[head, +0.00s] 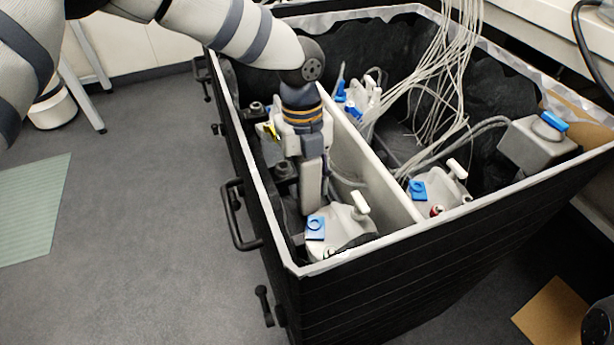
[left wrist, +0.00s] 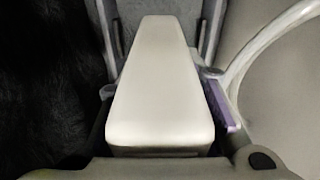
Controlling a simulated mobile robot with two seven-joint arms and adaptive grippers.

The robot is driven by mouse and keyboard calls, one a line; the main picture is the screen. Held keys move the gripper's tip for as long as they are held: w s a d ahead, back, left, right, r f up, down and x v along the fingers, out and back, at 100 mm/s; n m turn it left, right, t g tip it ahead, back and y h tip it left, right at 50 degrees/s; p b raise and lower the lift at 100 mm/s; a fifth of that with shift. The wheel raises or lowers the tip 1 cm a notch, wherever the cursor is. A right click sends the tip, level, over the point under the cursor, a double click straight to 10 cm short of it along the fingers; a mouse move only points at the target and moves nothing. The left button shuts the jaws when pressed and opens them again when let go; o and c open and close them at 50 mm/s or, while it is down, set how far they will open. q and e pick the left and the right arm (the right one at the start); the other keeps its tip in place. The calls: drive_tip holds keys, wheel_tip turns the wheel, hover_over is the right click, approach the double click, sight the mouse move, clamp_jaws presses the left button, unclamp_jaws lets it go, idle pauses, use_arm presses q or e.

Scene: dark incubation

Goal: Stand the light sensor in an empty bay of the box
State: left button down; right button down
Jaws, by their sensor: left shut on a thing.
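The black box (head: 310,268) has a pale rim and a white divider (head: 368,178) between its bays. My left gripper (head: 312,205) reaches down into the bay left of the divider. It is shut on a pale tapered block, which I take to be the light sensor; the block fills the middle of the left wrist view (left wrist: 160,90) between the fingers. In the head view the gripper hides most of what it holds. A white unit with a blue top (head: 340,234) shows at its fingertips, in the front left corner. Whether the held piece touches the floor cannot be told.
Right of the divider stand a similar white-and-blue unit (head: 438,188) and a grey block with a blue cap (head: 538,145). Another white-and-blue unit (head: 358,98) is further back. A bundle of white cables (head: 440,75) hangs into the box.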

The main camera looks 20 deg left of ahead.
use_arm(q)
drive_tip(key=shift+f+b, duration=0.45)
drive_tip(key=shift+f, duration=0.9)
use_arm(e)
drive_tip(key=shift+s+f, duration=0.2)
drive_tip(key=shift+f, duration=0.2)
use_arm(q)
drive_tip(key=shift+s+f, duration=0.15)
drive_tip(key=shift+f, duration=0.2)
drive_tip(key=c, duration=1.1)
unclamp_jaws()
drive_tip(key=shift+o, duration=0.2)
drive_tip(key=r, duration=0.8)
drive_tip(key=w+a+r, duration=0.1)
drive_tip(key=r, duration=0.3)
drive_tip(key=shift+w, duration=0.1)
wheel_tip(320, 180, up, 10)
drive_tip(key=p, duration=0.7)
drive_tip(key=shift+f+p, duration=0.25)
drive_tip(key=shift+p, duration=0.15)
use_arm(e)
drive_tip(key=w+r+t, duration=0.1)
drive_tip(key=w+r, duration=0.2)
drive_tip(key=r, duration=0.3)
drive_tip(key=shift+w+r, duration=0.25)
drive_tip(key=shift+r, duration=0.1)
